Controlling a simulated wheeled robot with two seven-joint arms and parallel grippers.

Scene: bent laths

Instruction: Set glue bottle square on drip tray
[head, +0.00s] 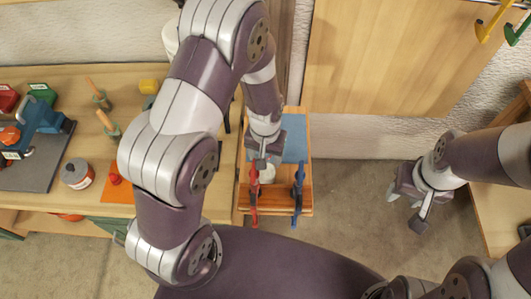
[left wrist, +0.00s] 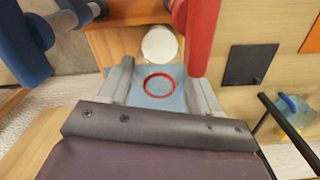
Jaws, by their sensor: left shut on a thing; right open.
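The glue bottle shows as a pale round shape (head: 266,174) at my left fingertips in the head view, and as a white disc (left wrist: 159,44) in the left wrist view. My left gripper (head: 264,162) is shut on it; the finger contact is partly hidden. The drip tray seems to be the blue flat piece (head: 294,149) below the gripper, with a red ring (left wrist: 159,84) on it in the left wrist view. The bottle appears beside the ring, toward the clamps; I cannot tell its height above the surface. My right gripper (head: 408,196) is open and empty, off to the right.
A red clamp (head: 253,192) and a blue clamp (head: 297,190) stand on either side of the bottle at the wooden stand's front. The left bench holds a grey-capped jar (head: 77,173), an orange mat (head: 117,193) and tools. Open floor (head: 350,200) lies right of the stand.

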